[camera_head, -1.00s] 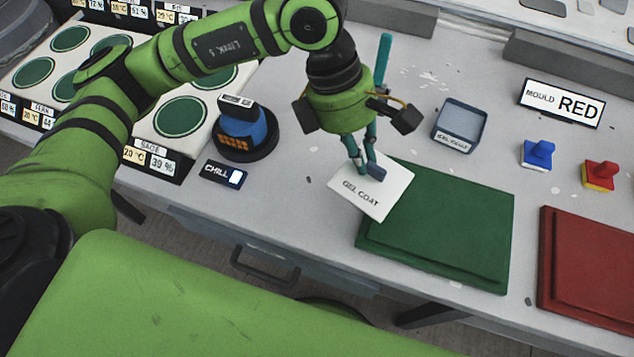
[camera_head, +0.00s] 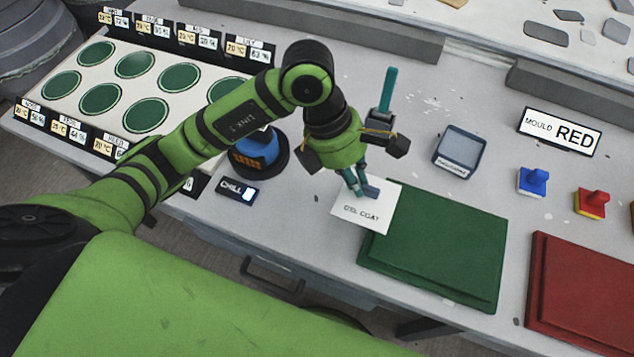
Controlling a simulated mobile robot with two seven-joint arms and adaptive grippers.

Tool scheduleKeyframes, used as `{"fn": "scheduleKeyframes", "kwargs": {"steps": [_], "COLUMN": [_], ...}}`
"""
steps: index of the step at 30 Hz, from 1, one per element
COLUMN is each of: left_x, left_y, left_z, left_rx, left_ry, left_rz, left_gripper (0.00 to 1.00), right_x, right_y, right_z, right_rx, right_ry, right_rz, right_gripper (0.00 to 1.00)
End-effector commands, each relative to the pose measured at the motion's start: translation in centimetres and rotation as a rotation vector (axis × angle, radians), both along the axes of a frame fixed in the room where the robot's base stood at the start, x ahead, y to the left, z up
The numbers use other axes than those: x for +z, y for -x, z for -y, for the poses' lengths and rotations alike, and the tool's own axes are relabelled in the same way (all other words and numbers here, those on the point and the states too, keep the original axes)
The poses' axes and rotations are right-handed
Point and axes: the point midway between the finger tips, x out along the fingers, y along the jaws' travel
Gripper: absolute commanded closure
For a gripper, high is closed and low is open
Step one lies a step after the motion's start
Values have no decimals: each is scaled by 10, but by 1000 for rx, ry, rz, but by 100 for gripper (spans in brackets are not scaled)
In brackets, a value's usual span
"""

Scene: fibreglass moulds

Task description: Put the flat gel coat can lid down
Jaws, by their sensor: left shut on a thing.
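The flat gel coat can lid (camera_head: 376,226) is a white, roughly square plate marked GEL COAT. My left gripper (camera_head: 361,190) points down from above and is shut on it near its upper edge. The lid overlaps the upper left corner of the green mould in the picture. I cannot tell whether it touches the mould or the worktop. An open, square grey-blue can (camera_head: 461,147) with a small label stands to the upper right of the lid. My right gripper is not in view.
The green mould (camera_head: 440,250) and red mould (camera_head: 585,290) lie at the front. A turquoise stick (camera_head: 388,90) rises behind my left gripper. Blue (camera_head: 533,182) and red stamp-like (camera_head: 592,203) pieces stand at right. The round blue device (camera_head: 257,150) is at left. Bare worktop surrounds the can.

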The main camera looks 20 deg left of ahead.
Motion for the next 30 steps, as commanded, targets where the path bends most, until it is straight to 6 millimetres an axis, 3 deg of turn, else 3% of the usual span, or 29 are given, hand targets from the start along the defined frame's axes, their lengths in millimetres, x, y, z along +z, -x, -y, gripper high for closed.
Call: {"fn": "scheduleKeyframes", "kwargs": {"steps": [6, 12, 17, 24, 30], "left_x": [-29, -47, -57, -88, -92], "left_y": [-9, -16, -17, -17, -17], "left_z": [-52, -80, -85, -84, -84], "left_rx": [7, 2, 0, 0, -2], "left_ry": [-5, -1, 1, 1, 0], "left_rz": [-7, -2, -2, -2, 2], "left_gripper": [100, 100, 100, 100, 100], "right_x": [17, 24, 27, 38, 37], "right_y": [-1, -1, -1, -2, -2], "right_z": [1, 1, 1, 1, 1], "right_rx": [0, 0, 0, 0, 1], "right_ry": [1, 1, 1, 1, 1], "right_rz": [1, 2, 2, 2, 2], "right_gripper": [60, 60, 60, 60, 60]}}
